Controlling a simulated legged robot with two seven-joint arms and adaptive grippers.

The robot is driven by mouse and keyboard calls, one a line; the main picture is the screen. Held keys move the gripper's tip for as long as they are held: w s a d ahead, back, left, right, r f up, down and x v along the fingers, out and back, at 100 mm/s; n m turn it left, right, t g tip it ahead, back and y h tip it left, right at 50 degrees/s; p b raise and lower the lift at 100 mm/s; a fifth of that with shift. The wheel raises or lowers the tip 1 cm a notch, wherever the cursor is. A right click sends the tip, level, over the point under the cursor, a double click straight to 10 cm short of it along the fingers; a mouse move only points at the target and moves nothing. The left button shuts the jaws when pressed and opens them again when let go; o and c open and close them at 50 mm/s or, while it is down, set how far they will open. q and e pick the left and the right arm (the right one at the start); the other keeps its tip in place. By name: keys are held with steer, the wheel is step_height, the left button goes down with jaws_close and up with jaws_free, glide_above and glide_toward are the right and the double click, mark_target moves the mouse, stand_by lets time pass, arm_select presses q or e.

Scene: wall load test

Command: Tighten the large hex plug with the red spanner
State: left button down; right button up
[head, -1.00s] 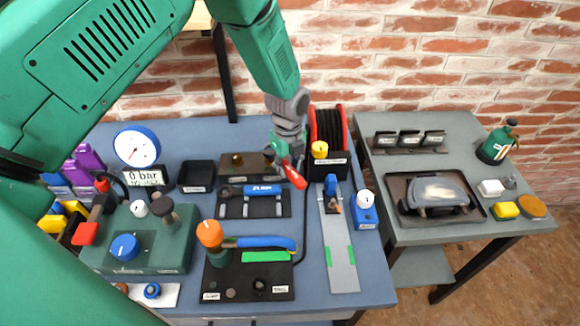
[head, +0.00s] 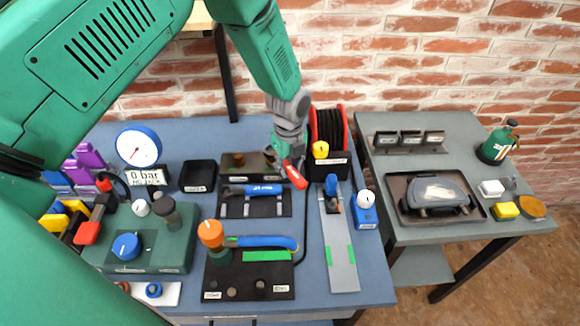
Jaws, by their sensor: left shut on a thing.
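My left gripper (head: 281,152) is at the back of the blue table and is shut on the red spanner (head: 295,175). The spanner's red handle points down and to the right, towards the viewer. Its head is hidden at the gripper. Just left of the gripper, a dark block (head: 238,170) carries a brass-coloured plug (head: 239,158). The gripper covers the block's right end, so I cannot tell whether the spanner touches a plug there. I cannot read which plug is the large hex one. My right gripper is not in view.
A blue-handled tool (head: 264,189) lies on a black rack in front. A red hose reel (head: 329,130) stands close right of the gripper. A second blue-handled tool (head: 268,242) lies by an orange-topped post (head: 211,234). A dial gauge (head: 139,146) stands left. A grey side table (head: 455,135) is at right.

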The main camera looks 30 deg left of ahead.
mark_target(254, 174)
arm_select(q)
steer(key=shift+f+b, duration=0.8)
steer(key=shift+f, duration=0.55)
stand_by(0.6)
steer(key=shift+a, duration=0.1)
steer(key=shift+s+a+m+p, duration=0.4)
steer(key=shift+s+m, duration=0.1)
steer(key=shift+m, duration=0.3)
steer(key=shift+s+a+m+p, duration=0.3)
steer(key=shift+s+m+p, duration=0.15)
steer(key=shift+m, duration=0.35)
steer(key=shift+s+a+m+p, duration=0.4)
steer(key=shift+a+m, duration=0.2)
steer(key=shift+m, duration=0.35)
steer(key=shift+s+a+m+p, duration=0.35)
steer(key=shift+a+m, duration=0.2)
steer(key=shift+m, duration=0.4)
steer(key=shift+s+a+m+p, duration=0.25)
steer(key=shift+a+m, duration=0.35)
steer(key=shift+m, duration=0.2)
steer(key=shift+s+a+m+p, duration=0.25)
steer(key=shift+a+m, duration=0.35)
steer(key=shift+m, duration=0.2)
steer(key=shift+a+m, duration=1.35)
steer(key=shift+m, duration=0.35)
steer(key=shift+d+n, duration=0.3)
steer(key=shift+f, duration=0.1)
